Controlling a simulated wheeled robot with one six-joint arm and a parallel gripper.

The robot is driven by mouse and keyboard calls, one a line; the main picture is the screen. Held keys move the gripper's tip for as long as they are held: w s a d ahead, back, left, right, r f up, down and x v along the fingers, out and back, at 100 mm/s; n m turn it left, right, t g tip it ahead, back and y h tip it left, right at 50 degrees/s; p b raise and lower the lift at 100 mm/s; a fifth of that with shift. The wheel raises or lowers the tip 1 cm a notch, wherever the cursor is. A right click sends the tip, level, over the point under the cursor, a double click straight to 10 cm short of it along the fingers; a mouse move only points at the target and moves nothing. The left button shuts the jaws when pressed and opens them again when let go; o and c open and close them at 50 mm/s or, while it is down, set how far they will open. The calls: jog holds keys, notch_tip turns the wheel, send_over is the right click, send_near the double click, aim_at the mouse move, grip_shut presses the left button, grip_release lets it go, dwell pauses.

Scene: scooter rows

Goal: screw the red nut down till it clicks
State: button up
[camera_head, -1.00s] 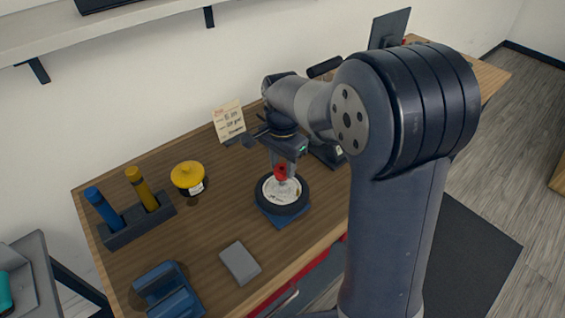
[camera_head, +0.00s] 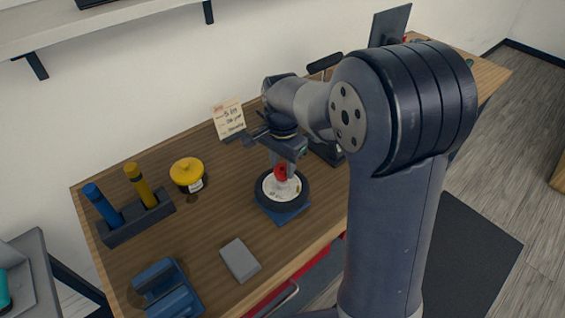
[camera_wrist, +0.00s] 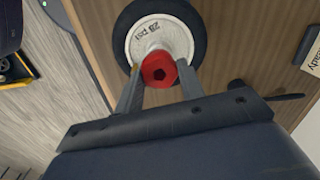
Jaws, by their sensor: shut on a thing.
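The red nut (camera_wrist: 158,70) sits at the centre of a wheel with a pale hub (camera_wrist: 177,31) and a black tyre (camera_wrist: 199,18) in the wrist view. In the head view the nut (camera_head: 280,172) shows above the wheel (camera_head: 266,203), which lies flat on a blue stand (camera_head: 290,215). My gripper (camera_wrist: 158,82) is shut on the red nut, one finger on each side of it. In the head view my gripper (camera_head: 283,165) points down over the wheel's middle. The thread under the nut is hidden.
A yellow-capped jar (camera_head: 188,173), a dark rack (camera_head: 137,218) with blue and yellow handles, a grey block (camera_head: 240,260) and a blue holder (camera_head: 166,290) stand left of the wheel. A note card (camera_head: 229,118) stands behind. Bare wood lies between them.

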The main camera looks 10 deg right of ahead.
jog(key=shift+f+b, duration=0.3)
jog(key=shift+f, duration=0.25)
jog(key=o, duration=1)
jog(key=shift+o, duration=0.2)
jog(key=shift+r, duration=0.1)
notch_tip(320, 180, up, 11)
jog(key=shift+b, duration=0.35)
